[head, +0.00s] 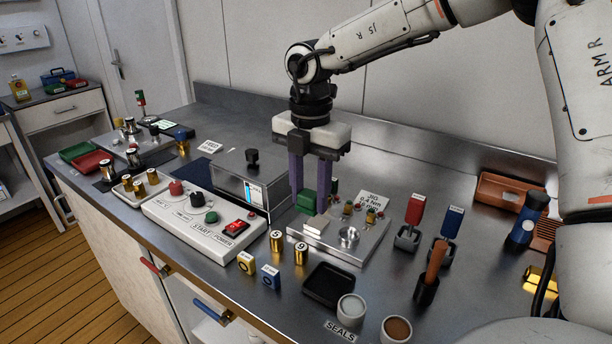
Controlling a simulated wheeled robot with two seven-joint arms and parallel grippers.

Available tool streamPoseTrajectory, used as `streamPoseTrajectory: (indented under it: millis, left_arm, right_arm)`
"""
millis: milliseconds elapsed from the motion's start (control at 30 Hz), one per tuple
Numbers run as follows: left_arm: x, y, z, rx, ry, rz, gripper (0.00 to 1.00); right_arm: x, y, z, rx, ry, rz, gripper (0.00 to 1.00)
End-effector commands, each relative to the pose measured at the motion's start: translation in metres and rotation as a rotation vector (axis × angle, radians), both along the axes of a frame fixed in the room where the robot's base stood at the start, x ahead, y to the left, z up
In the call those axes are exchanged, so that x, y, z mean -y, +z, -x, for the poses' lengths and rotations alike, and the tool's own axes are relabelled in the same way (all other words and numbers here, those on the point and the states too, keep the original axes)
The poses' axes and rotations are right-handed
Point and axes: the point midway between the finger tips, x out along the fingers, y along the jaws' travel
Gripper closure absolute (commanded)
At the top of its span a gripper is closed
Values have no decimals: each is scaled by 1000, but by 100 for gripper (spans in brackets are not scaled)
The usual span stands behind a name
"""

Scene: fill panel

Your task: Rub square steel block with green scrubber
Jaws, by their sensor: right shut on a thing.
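My right gripper (310,207) points straight down with its purple fingers shut on the green scrubber (307,202). The scrubber shows between the fingertips, partly covered by them. It is low, just behind a steel fixture block (330,245) with a pale small block (315,225) and a round steel knob (348,237) on top. I cannot tell whether the scrubber touches the fixture, nor which part is the square steel block. My left gripper is not in view.
A control panel (190,222) with knobs and a clear-sided box (250,185) stand left of the gripper. Brass cylinders (276,241) and a black tray (328,286) are in front.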

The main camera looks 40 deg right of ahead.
Motion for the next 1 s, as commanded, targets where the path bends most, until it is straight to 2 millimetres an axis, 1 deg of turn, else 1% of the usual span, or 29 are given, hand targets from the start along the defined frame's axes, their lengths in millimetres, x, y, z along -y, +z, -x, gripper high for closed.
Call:
streamPoseTrajectory:
  millis: [33,100,300,867,967,1000]
  left_arm:
    - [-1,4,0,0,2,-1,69]
    - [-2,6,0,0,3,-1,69]
    - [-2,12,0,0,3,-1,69]
    - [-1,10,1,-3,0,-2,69]
    - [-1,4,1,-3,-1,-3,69]
    - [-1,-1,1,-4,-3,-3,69]
  right_arm:
    - [1,7,1,1,-3,0,87]
    - [3,14,2,1,-6,0,87]
    - [6,26,5,0,-13,-1,87]
    - [6,27,5,0,-14,-1,87]
    - [-3,24,7,1,-28,-1,87]
    - [-11,22,9,1,-41,-1,87]
